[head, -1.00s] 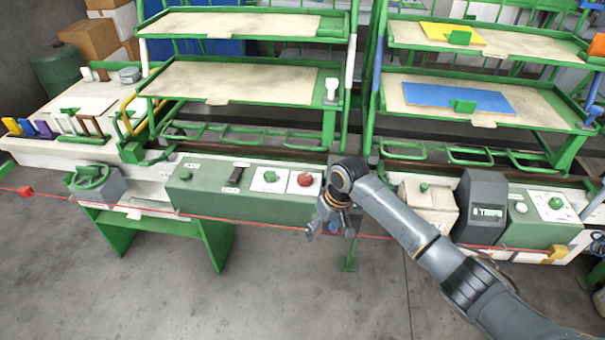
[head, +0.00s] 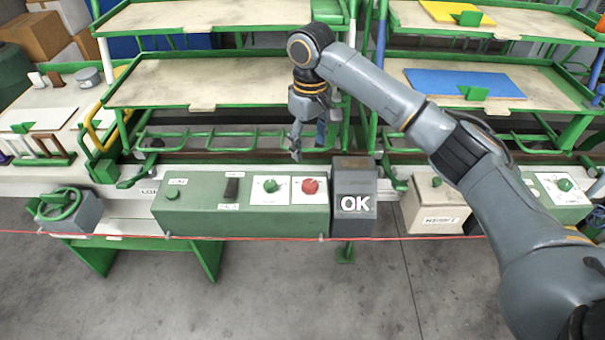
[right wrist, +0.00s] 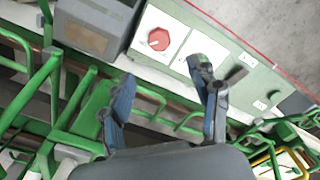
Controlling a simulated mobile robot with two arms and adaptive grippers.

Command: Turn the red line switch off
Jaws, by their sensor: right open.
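A red knob (head: 310,186) on a white plate is at the right end of the green control panel (head: 200,220). A green knob (head: 269,186) on another white plate is to its left, then a black lever switch (head: 231,187). My right gripper (head: 297,148) is above and behind the panel, near the red knob, fingers downward and apart from it. In the right wrist view the red knob (right wrist: 158,39) shows beyond the open, empty fingers (right wrist: 162,74). One finger partly covers the green knob's plate there. My left gripper is out of view.
A grey box marked OK (head: 355,203) stands just right of the panel. A red line (head: 130,237) runs along the front. Green racks with shelves (head: 200,80) rise behind. A green handwheel (head: 55,203) is at the left.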

